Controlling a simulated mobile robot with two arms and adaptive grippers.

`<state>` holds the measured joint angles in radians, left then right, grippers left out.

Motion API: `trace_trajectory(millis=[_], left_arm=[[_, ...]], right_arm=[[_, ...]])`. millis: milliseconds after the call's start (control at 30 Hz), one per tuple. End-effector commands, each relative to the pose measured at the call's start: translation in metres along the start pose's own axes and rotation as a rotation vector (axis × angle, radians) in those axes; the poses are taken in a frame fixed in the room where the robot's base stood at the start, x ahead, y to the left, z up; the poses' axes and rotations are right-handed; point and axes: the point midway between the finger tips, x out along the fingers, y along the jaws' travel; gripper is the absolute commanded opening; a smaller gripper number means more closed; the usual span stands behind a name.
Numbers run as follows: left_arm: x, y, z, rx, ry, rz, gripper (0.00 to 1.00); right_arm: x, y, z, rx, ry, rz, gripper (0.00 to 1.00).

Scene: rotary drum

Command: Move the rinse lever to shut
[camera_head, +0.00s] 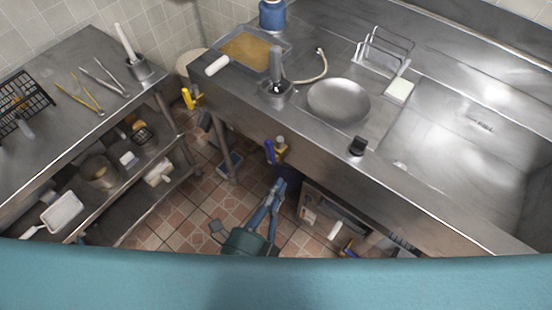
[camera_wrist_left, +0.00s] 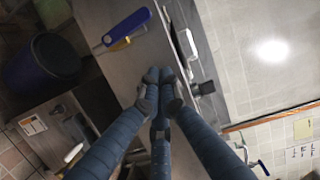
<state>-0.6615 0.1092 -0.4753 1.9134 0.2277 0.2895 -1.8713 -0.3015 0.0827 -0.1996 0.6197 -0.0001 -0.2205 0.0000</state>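A blue lever handle (camera_head: 269,152) is on the front face of the steel sink counter, beside a yellow part (camera_head: 282,150). A long blue handle (camera_wrist_left: 125,27) with a yellow part under it also shows in the left wrist view; it looks like the same lever. I cannot read any label telling which lever is for rinse. My left gripper (camera_head: 279,184) is in front of the counter, just below the blue lever in the head view and apart from it. Its fingertips meet in the left wrist view (camera_wrist_left: 160,75), with nothing visible between them. My right gripper is out of view.
The steel counter (camera_head: 235,95) carries a round steel bowl (camera_head: 338,100), a wire rack (camera_head: 384,50) and a black knob (camera_head: 357,146) near its front edge. A dark blue bin (camera_wrist_left: 45,60) stands below. A steel shelf table (camera_head: 60,120) is at left; tiled floor lies between.

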Motion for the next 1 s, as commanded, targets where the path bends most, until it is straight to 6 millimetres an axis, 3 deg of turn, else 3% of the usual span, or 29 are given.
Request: trace_trajectory(millis=[100,333,600,1000], left_arm=[[0.029,-0.003,0.000,-0.002,0.000,-0.004,0.00],[0.074,-0.001,0.002,0.000,0.002,-0.001,0.00],[0.078,0.000,0.035,0.000,0.002,0.002,0.00],[0.079,0.001,0.039,-0.002,0.001,0.002,0.00]], right_arm=[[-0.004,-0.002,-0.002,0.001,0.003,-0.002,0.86],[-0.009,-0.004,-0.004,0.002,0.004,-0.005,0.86],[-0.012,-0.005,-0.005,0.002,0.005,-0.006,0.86],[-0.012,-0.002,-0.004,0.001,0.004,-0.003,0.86]])
